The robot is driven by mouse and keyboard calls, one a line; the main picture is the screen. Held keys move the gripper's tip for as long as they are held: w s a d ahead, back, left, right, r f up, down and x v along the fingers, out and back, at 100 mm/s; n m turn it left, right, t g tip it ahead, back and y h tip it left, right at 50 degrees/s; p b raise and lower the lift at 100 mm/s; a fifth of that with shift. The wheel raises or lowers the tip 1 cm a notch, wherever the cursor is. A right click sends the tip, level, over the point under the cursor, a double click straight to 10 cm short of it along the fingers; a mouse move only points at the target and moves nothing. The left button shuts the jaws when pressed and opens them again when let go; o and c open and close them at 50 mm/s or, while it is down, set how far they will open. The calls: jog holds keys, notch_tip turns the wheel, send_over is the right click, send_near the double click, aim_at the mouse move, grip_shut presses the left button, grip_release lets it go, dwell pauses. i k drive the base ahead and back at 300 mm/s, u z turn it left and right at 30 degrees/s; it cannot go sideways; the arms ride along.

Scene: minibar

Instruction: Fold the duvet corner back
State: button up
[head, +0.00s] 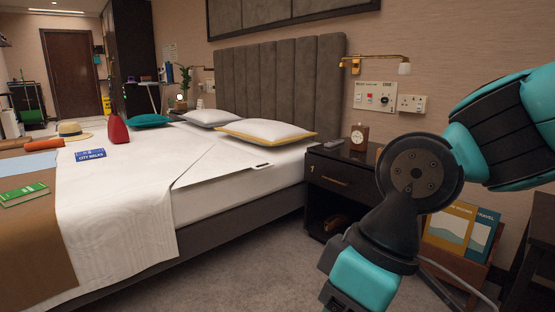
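The white duvet (118,205) covers the middle of the bed and hangs down its near side. On the pillow side, a diagonal edge runs from the bed's near edge up toward the pillows. Beside it lies a flat white triangular area (215,165), which looks like a turned-back corner; I cannot tell for sure whether it is duvet or sheet. A small white piece with a dark mark (262,166) is at its right tip. My arm fills the right of the head view, apart from the bed. My gripper is out of view.
A yellow-edged pillow (268,132) lies near the headboard (285,80). A dark nightstand (340,175) with a clock (359,137) stands beside the bed. A red bag (118,130), blue card (90,155) and green book (24,195) lie on the bed. Carpet (245,265) is clear.

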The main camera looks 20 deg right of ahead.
aim_at(223, 158)
jog(key=z, duration=0.5)
jog(key=i, duration=0.6)
jog(key=z, duration=0.55)
jog(key=i, duration=0.8)
jog(key=u, duration=0.65)
jog(key=i, duration=0.6)
jog(key=u, duration=0.6)
